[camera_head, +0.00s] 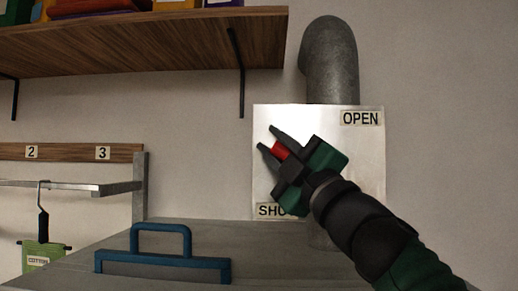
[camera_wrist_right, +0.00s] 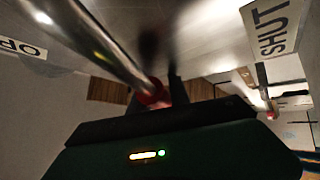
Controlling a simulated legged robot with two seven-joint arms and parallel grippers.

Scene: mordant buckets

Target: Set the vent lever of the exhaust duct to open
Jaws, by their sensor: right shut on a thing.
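The exhaust duct (camera_head: 332,62) is a grey pipe bending into the wall above a pale metal plate (camera_head: 350,150). The plate has an OPEN label (camera_head: 361,118) at top right and a SHUT label (camera_head: 268,211) at bottom left, partly covered by my gripper. My right gripper (camera_head: 272,140) is in front of the plate's left half, shut on the red knob (camera_head: 282,150) of the vent lever. In the right wrist view the lever's shiny rod (camera_wrist_right: 105,45) runs to its red knob (camera_wrist_right: 153,95) at the fingers. The rod is hidden in the head view. My left gripper is out of view.
A wooden shelf (camera_head: 170,42) with coloured boxes juts out at upper left. A numbered wooden rail (camera_head: 65,152) and a metal bar (camera_head: 70,187) with a hanging green COTTON tag (camera_head: 42,258) are at left.

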